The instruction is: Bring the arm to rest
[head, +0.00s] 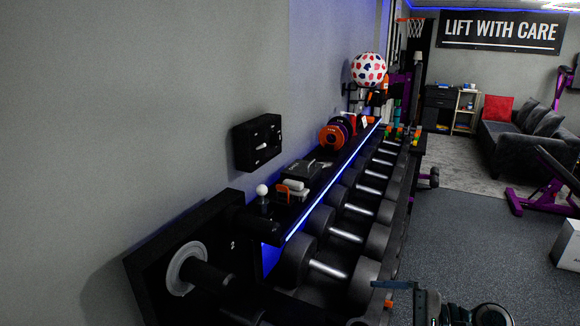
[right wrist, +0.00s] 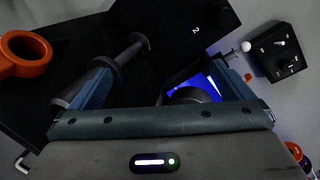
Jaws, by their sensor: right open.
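My right gripper (right wrist: 160,72) shows in the right wrist view, with its two blue fingers spread wide and no object held between them. Behind the fingers are a black panel (right wrist: 195,30) with a small "2" and a dark peg (right wrist: 128,50); I cannot tell how far they are from the fingertips. In the head view, part of my right arm (head: 450,308) shows at the bottom edge, right of the dumbbell rack (head: 330,190). My left gripper is in neither view.
Dumbbells (head: 328,268) line the rack along the left wall. A black panel with a peg (head: 205,272) stands at its near end. A black switch box (head: 258,142) is on the wall. An orange ring (right wrist: 22,55) shows in the right wrist view.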

